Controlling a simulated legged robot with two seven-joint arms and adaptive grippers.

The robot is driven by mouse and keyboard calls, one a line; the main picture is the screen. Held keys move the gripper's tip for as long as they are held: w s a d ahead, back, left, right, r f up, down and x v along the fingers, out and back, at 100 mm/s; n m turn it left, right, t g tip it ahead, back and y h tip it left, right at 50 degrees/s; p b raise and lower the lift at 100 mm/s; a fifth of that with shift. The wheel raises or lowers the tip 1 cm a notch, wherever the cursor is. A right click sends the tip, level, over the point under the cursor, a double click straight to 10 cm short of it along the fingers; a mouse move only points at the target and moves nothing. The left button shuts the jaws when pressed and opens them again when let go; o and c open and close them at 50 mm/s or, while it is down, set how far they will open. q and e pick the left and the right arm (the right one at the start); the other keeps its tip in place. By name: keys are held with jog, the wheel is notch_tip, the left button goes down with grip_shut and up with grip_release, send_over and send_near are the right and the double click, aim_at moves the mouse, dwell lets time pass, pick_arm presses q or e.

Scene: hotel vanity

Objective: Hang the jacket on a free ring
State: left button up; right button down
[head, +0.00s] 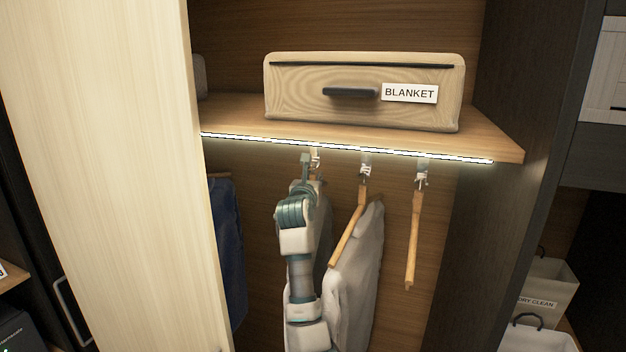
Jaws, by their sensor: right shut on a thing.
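My right gripper (306,163) is raised under the shelf, at the leftmost visible ring (316,156). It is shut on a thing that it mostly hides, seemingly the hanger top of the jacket. A grey garment, seemingly the jacket (325,225), hangs right behind my arm and is partly covered by it. I cannot tell whether its hook is on the ring. The middle ring (366,168) bears a wooden hanger with a light grey garment (362,270). The right ring (422,176) bears a bare wooden hanger (413,240). My left gripper is not in view.
A dry-clean bin (550,285) stands low at right.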

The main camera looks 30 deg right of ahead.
jog(key=shift+f+b, duration=0.3)
jog(key=shift+f, duration=0.1)
dwell(0.8)
